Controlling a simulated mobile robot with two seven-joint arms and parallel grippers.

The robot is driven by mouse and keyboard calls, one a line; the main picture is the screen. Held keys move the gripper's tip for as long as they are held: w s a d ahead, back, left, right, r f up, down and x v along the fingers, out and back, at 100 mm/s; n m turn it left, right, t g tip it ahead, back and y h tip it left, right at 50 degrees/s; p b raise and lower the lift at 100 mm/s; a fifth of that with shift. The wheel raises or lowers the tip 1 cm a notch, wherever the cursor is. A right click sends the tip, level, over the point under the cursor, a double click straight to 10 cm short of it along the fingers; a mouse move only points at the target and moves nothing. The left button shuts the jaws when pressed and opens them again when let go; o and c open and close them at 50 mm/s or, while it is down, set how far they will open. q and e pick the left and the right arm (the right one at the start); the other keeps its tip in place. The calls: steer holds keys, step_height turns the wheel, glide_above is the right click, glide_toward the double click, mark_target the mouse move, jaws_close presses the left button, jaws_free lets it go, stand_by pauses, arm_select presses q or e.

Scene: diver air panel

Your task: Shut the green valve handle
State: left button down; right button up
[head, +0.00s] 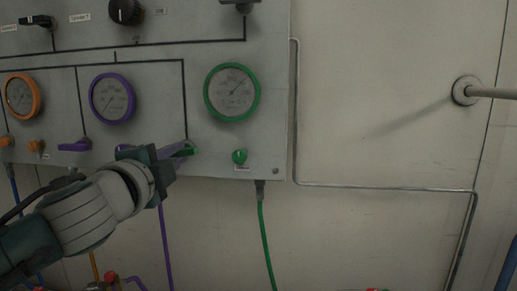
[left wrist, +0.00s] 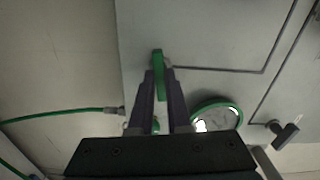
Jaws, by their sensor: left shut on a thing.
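The green valve handle (head: 190,151) is on the grey panel, left of and below the green-rimmed gauge (head: 231,92). In the left wrist view the green handle (left wrist: 158,72) lies between my fingertips as a narrow bar. My left gripper (head: 184,150) reaches in from the left and is shut on this handle; it also shows in the left wrist view (left wrist: 159,82). The fingers and wrist hide part of the handle's base in the head view. My right gripper is not in view.
A small green knob (head: 239,156) sits right of the handle, with a green hose (head: 265,232) below it. A purple handle (head: 74,146) and purple gauge (head: 112,98) are to the left. The wall right of the panel is mostly clear, with a thin pipe (head: 385,187).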

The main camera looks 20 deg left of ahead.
arm_select(q)
steer(key=shift+m, duration=0.8)
steer(key=c, duration=0.9)
jaws_free()
steer(key=shift+o, duration=0.2)
steer(key=v, duration=1)
steer(key=shift+a, duration=0.1)
